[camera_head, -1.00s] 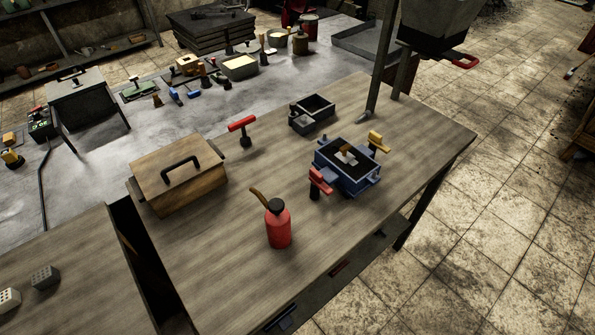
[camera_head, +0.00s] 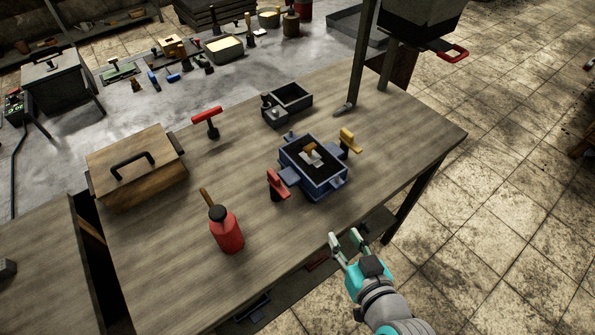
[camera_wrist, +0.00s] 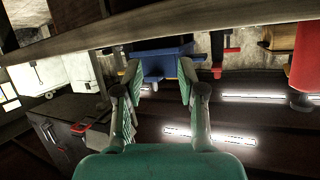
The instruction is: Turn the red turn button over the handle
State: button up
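The blue flask box (camera_head: 327,185) stands on the wooden table with a small tool in its dark filling. The red turn button (camera_head: 277,184) stands upright on a dark post at the flask's left side, beside the blue side handle (camera_head: 290,176); its bar looks to be beside the handle, not clearly over it. A yellow turn button (camera_head: 350,140) stands at the far right side. My gripper (camera_head: 345,238) is open and empty near the table's front edge, apart from the flask. In the wrist view, the flask (camera_wrist: 165,54) and red button (camera_wrist: 222,52) show beyond the fingers.
A red bottle (camera_head: 227,231) stands left of the gripper. A wooden box (camera_head: 140,180), a red T-handled tool (camera_head: 207,118) and a dark open box (camera_head: 291,97) are farther back. A dark post and hopper (camera_head: 420,20) rise at the table's back right.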

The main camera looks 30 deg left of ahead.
aim_at(274, 175)
jog(key=a+r+n+g+y, duration=0.2)
jog(key=a+r+n+g, duration=0.25)
jog(key=a+r, duration=0.6)
jog(key=shift+n, duration=0.45)
jog(key=x, duration=1.1)
jog(key=shift+s+a+f, duration=0.1)
jog(key=shift+a+f, duration=0.05)
jog(key=shift+a, duration=0.05)
grip_shut()
